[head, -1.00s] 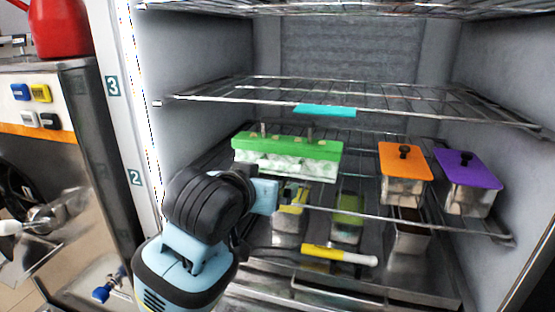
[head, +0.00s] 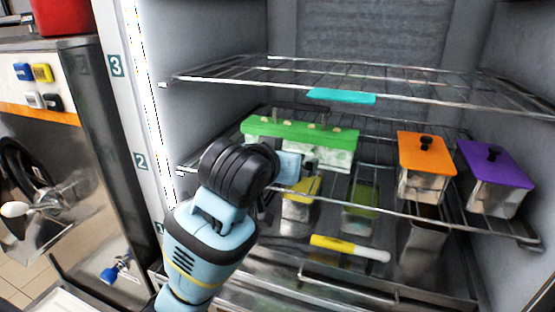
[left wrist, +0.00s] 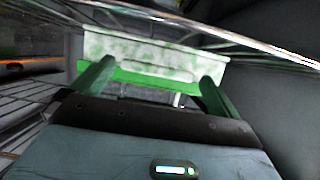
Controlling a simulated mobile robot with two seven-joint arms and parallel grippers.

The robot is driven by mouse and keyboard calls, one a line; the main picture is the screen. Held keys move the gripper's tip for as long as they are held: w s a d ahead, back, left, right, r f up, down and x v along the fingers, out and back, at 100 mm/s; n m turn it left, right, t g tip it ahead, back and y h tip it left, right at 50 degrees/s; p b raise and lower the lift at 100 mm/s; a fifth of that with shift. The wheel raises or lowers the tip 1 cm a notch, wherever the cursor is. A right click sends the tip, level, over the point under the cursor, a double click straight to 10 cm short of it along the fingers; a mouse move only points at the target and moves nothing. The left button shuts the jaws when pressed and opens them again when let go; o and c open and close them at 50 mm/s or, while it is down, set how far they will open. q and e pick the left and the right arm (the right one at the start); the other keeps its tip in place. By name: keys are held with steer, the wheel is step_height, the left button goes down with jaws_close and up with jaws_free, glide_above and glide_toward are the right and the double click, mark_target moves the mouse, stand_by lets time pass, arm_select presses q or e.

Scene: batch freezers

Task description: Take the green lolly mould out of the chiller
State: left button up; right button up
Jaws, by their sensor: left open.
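The green lolly mould (head: 300,131) has a long green top over a frosted, whitish body. It sits on the middle wire shelf of the chiller, at the left. My left gripper (head: 312,166) is just in front of the mould's lower front edge. Its fingertips are hard to make out in the head view. In the left wrist view, the left gripper (left wrist: 155,82) is open, its two fingers apart with the mould (left wrist: 150,50) just beyond and between them. I cannot tell whether they touch it. My right gripper is not in view.
An orange-lidded metal tub (head: 425,152) and a purple-lidded one (head: 495,165) stand right of the mould. The upper wire shelf (head: 270,78) with a cyan tag (head: 341,96) is above. A yellow-and-white marker-like stick (head: 349,248) and yellow and green containers are lower down.

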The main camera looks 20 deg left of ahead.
mark_target(296, 147)
arm_select(q)
steer(key=shift+x, duration=2.2)
steer(key=shift+c, duration=0.4)
steer(key=c, duration=0.9)
